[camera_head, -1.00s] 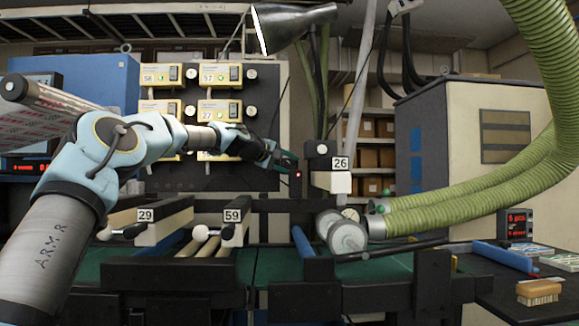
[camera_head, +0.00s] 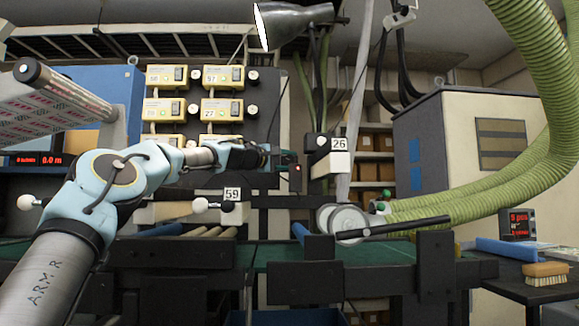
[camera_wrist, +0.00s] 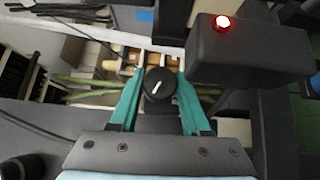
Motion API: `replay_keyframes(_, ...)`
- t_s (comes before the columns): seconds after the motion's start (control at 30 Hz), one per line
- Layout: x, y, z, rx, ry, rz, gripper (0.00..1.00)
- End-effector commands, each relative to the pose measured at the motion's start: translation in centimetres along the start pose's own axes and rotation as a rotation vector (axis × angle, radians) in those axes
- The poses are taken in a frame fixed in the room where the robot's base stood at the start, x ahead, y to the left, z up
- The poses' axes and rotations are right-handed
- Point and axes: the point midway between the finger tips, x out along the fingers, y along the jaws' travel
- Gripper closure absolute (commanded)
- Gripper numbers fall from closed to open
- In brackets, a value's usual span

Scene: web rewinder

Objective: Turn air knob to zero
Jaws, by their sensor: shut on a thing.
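A round black knob (camera_wrist: 157,84) with a white pointer line shows in the wrist view. The line slants from lower left to upper right. My gripper (camera_wrist: 159,98) has its two teal fingers on either side of the knob, shut on it. In the head view my gripper (camera_head: 284,162) reaches in from the left, beside a small box with a red light. The knob cannot be made out there, and no scale around it is readable in the wrist view.
A dark box with a lit red lamp (camera_wrist: 223,22) sits close to the right finger. Yellow control units (camera_head: 222,77) hang on the panel behind my arm. A block labelled 26 (camera_head: 338,144) stands just right of the gripper. Green hoses (camera_head: 450,200) cross the right side.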

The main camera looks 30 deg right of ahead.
Motion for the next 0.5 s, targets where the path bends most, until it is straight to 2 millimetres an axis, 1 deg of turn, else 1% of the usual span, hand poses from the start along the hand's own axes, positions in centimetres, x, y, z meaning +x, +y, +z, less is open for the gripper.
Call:
replay_keyframes(0.13, 0.0, 0.06, 0.01, 0.001, 0.0, 0.0, 1.0)
replay_keyframes(0.17, -0.01, 0.05, 0.01, 0.001, 0.0, 0.0, 0.51)
replay_keyframes(0.4, -0.01, 0.03, 0.01, 0.001, 0.0, -0.001, 0.24)
replay_keyframes(0.5, -0.01, 0.03, 0.0, 0.001, 0.0, -0.001, 0.24)
